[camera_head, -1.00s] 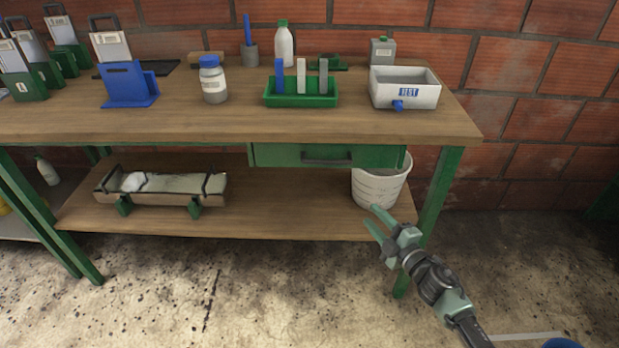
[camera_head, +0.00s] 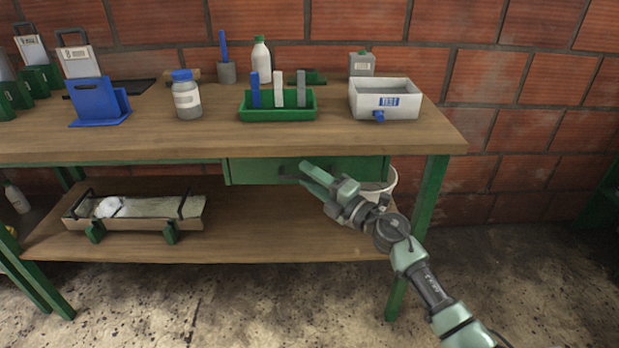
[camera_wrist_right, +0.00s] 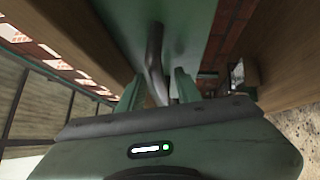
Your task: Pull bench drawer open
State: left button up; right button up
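The green bench drawer (camera_head: 246,172) sits under the right part of the wooden bench top, and its front looks closed. Its dark bar handle (camera_head: 287,170) is partly covered by my right gripper (camera_head: 304,174) in the head view. In the right wrist view, the handle (camera_wrist_right: 154,48) runs down between the two spread fingers of my right gripper (camera_wrist_right: 159,82). The fingers look apart, with space beside the bar, so they do not appear clamped on it. My left gripper is not in view.
The bench top (camera_head: 330,137) carries a green tray (camera_head: 278,114), a white basin (camera_head: 385,100) and bottles. A white bucket (camera_head: 388,184) stands behind my right gripper on the lower shelf (camera_head: 270,236). A green bench leg (camera_head: 428,205) is beside my right arm. The floor in front is clear.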

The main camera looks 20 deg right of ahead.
grip_shut()
dwell(1.5)
